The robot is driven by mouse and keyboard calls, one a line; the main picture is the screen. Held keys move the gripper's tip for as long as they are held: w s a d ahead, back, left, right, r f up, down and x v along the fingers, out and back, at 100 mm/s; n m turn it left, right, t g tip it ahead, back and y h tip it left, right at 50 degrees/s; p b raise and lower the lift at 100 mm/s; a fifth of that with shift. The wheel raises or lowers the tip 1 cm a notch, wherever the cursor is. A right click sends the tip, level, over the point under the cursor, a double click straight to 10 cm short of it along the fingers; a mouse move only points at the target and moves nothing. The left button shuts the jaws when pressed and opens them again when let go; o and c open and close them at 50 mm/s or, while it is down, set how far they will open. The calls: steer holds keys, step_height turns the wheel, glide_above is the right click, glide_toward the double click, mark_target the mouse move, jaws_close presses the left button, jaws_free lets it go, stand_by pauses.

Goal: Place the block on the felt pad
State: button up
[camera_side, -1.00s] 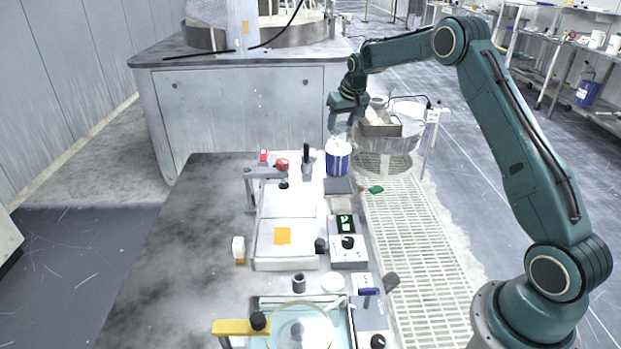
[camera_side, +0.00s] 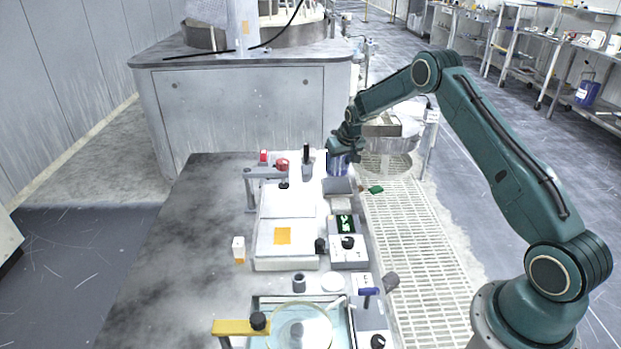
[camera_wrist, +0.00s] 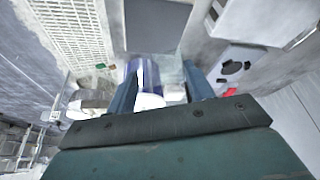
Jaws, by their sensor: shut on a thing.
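My gripper (camera_side: 338,168) is low beside the back right of the bench, in front of the blue-and-white tub (camera_side: 343,156). In the wrist view my two fingers (camera_wrist: 161,72) are shut on a pale, glassy-looking thing (camera_wrist: 174,72), which I take to be the block; its outline is hard to make out. The tub (camera_wrist: 151,76) shows behind it, close to the left finger. A flat dark grey square (camera_side: 338,186), likely the felt pad, lies just in front of my gripper; it also shows at the top of the wrist view (camera_wrist: 157,25). Nothing lies on its visible part.
A white box-like unit with an orange square (camera_side: 283,236) stands left of the pad. A black-topped bottle (camera_side: 307,165) and red knob (camera_side: 282,164) are at the back. A control box (camera_side: 348,250) stands nearer. A floor grating (camera_side: 410,235) runs along the right.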

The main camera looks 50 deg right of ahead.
mark_target(336, 184)
steer(key=shift+f, duration=1.05)
steer(key=shift+f, duration=2.15)
steer(key=shift+f, duration=0.15)
steer(key=o, duration=1)
steer(key=shift+v, duration=6.15)
